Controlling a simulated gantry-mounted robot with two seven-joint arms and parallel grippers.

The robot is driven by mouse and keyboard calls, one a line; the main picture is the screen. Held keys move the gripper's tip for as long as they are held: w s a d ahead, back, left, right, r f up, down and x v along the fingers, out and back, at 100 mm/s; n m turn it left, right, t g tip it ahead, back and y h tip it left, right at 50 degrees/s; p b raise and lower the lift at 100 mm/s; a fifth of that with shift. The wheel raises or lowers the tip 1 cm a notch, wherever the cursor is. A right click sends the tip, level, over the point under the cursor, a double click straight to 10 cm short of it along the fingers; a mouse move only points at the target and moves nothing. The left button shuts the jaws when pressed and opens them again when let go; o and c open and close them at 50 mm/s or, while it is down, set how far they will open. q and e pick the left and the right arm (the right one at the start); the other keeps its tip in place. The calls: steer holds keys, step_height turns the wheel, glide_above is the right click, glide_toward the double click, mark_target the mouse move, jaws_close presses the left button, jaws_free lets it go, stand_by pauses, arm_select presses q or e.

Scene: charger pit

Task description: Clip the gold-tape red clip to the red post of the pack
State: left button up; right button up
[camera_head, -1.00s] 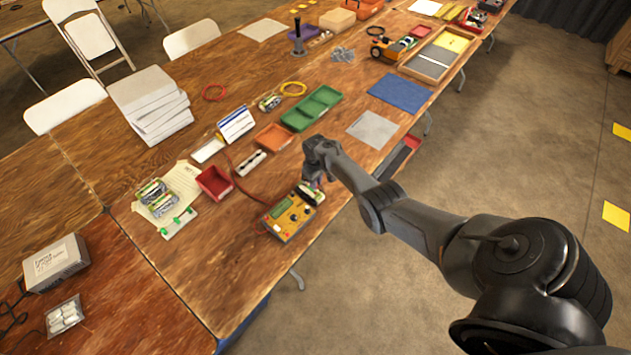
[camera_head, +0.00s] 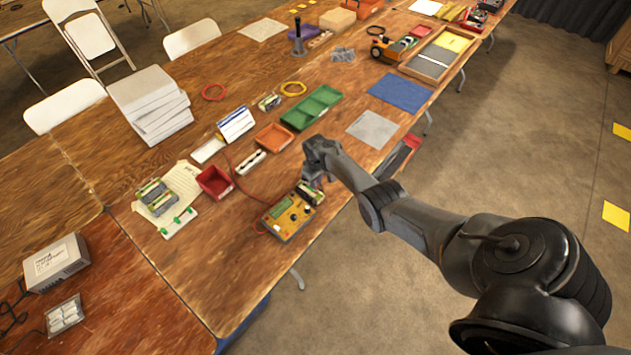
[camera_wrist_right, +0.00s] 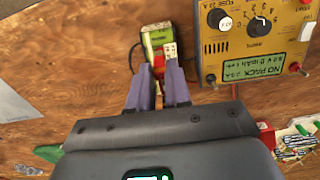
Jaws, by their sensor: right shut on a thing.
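The pack (camera_head: 310,193), green and white, lies at the charger's far right side near the table's right edge. It shows beyond my fingers in the wrist view (camera_wrist_right: 158,28). My right gripper (camera_head: 312,180) is directly over it, pointing down. In the wrist view its two purple-grey fingers (camera_wrist_right: 159,72) are closed in on something small at the pack's near end. I take this to be the red clip, but its gold tape and the red post cannot be made out. I cannot tell whether the clip touches the post. My left gripper is not in view.
The yellow charger (camera_head: 289,217) stands close beside the pack, with knobs and a screen. A red lead (camera_head: 250,188) runs over the table toward it. A red bin (camera_head: 215,182) and an orange tray (camera_head: 273,137) stand farther left. A grey mat (camera_head: 372,130) lies beyond the gripper.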

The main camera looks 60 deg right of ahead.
steer(key=shift+f, duration=0.1)
stand_by(0.6)
steer(key=o, duration=0.9)
steer(key=shift+o, duration=0.9)
